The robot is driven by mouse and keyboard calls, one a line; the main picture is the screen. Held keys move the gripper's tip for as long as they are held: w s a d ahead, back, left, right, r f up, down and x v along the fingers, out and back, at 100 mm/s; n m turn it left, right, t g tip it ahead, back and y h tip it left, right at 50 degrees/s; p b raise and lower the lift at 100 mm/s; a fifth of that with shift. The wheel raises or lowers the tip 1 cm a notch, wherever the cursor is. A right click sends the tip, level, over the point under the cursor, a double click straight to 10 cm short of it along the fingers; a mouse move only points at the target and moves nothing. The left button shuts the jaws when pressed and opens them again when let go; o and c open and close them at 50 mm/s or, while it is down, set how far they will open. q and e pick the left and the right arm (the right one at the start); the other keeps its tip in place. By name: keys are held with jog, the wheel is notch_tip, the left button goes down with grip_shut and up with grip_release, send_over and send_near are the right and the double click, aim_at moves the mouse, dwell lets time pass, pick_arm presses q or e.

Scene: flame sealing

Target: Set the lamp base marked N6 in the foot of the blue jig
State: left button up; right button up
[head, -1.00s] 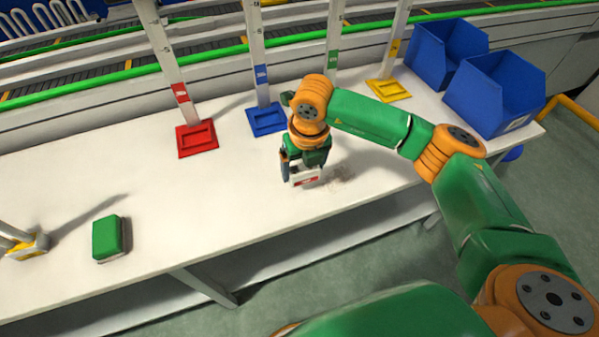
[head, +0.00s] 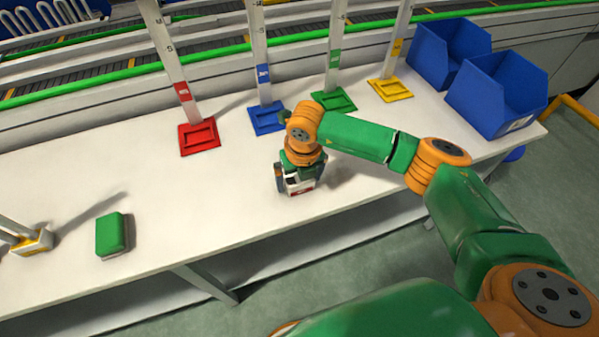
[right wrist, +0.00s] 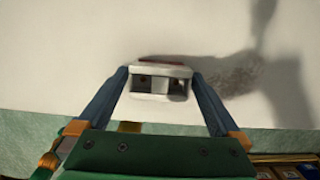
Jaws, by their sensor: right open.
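A white block with a red patch (head: 300,190) sits by the front of the table, under my right gripper (head: 297,188). Its marking is too small to read, so I cannot tell if it is N6. In the right wrist view the block (right wrist: 160,82) lies between the two fingertips, its red patch at the far side. The right gripper is open, with one finger on each side; I cannot tell whether they touch it. The blue jig foot (head: 281,127) is behind the gripper, partly hidden by the arm, and looks empty. My left gripper is out of view.
Red (head: 199,150), green (head: 345,106) and yellow (head: 390,97) jig feet line the table's back. Two blue bins (head: 497,90) stand at right. A green-topped block (head: 110,235) and a yellow-marked base with a rod (head: 33,243) lie at left.

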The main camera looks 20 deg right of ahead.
aim_at(302, 185)
notch_tip(302, 185, up, 12)
jog(key=s+b, duration=0.1)
jog(key=s, duration=0.1)
jog(key=shift+d, duration=0.1)
